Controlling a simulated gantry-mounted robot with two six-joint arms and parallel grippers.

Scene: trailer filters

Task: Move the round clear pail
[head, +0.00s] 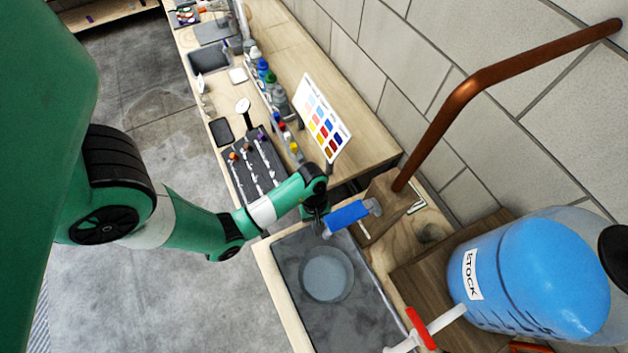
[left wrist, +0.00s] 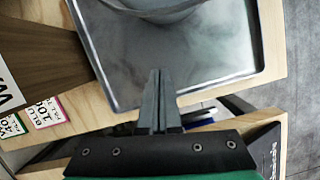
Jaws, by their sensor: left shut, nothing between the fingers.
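The round clear pail (head: 327,273) stands in a grey rectangular tray (head: 372,318) in the lower middle of the head view. Its curved lower part also shows at the top edge of the left wrist view (left wrist: 150,10), where most of it is cut off. My left gripper (head: 320,228) is just beyond the tray's far edge, apart from the pail. In the left wrist view its two fingers (left wrist: 158,78) are together with nothing between them, pointing toward the tray (left wrist: 205,75). My right gripper is not in view.
A blue cylinder (head: 346,215) lies close beside my left gripper. A large blue stock tank (head: 540,270) with a red-handled tap (head: 420,329) stands right of the tray. A copper pipe (head: 480,85) rises behind. A colour chart (head: 321,117) and bottles stand farther along the bench.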

